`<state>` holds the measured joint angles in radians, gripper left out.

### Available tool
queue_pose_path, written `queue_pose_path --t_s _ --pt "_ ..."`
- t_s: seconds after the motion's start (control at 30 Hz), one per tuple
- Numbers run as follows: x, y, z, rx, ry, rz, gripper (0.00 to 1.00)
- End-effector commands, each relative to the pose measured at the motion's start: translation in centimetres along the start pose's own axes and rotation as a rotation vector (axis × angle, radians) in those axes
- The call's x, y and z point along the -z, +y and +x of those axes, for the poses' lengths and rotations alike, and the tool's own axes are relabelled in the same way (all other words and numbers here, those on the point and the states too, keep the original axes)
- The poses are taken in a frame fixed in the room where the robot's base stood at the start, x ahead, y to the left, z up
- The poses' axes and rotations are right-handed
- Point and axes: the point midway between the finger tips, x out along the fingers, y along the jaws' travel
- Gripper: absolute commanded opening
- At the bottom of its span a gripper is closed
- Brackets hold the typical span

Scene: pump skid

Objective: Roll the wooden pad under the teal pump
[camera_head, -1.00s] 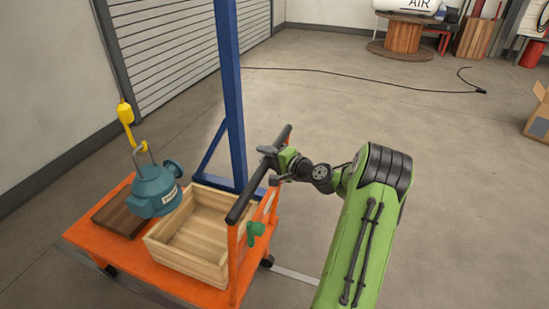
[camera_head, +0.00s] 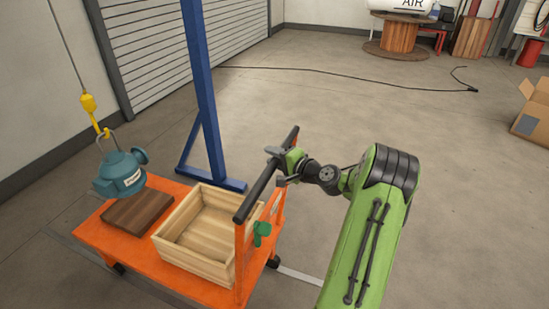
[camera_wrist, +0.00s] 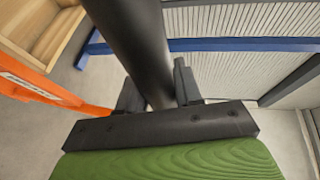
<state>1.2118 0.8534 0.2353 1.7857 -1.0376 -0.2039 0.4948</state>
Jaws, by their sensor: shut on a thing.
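The teal pump (camera_head: 119,175) hangs from a yellow hook (camera_head: 92,108) at the left in the head view. The brown wooden pad (camera_head: 138,211) lies on the left part of the orange cart (camera_head: 185,267). The pump overlaps the pad's far left corner in the picture; the gap between them is hard to judge. My gripper (camera_head: 279,165) is shut on the cart's black handle bar (camera_head: 255,192). The wrist view shows the bar (camera_wrist: 135,40) between the two dark fingers (camera_wrist: 160,92). The cart's wheels are mostly hidden.
A light wooden crate (camera_head: 178,254) sits on the cart beside the pad. A blue post (camera_head: 202,85) with floor feet stands just behind the cart. A green knob (camera_head: 262,230) is on the cart's end frame. A black cable (camera_head: 350,76) crosses the otherwise open floor behind.

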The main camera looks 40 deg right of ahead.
Motion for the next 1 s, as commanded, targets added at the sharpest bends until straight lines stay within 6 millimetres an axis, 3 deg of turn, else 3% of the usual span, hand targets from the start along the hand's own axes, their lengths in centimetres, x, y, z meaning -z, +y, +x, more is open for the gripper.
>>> queue_pose_path --t_s 0.03,0.37,0.4,0.53,0.83,1.0 --pt "-0.8 0.2 0.3 -0.003 -0.021 0.008 0.00" --pt "-0.7 0.2 0.2 -0.004 -0.021 0.008 0.00" --pt "-0.7 0.2 0.2 -0.004 -0.020 0.008 0.37" --pt "-0.6 0.1 0.2 -0.002 -0.016 0.006 0.55" --pt "-0.3 0.0 -0.2 -0.002 -0.008 0.003 0.55" --pt "-0.2 0.0 -3.6 -0.003 -0.004 0.006 0.55"
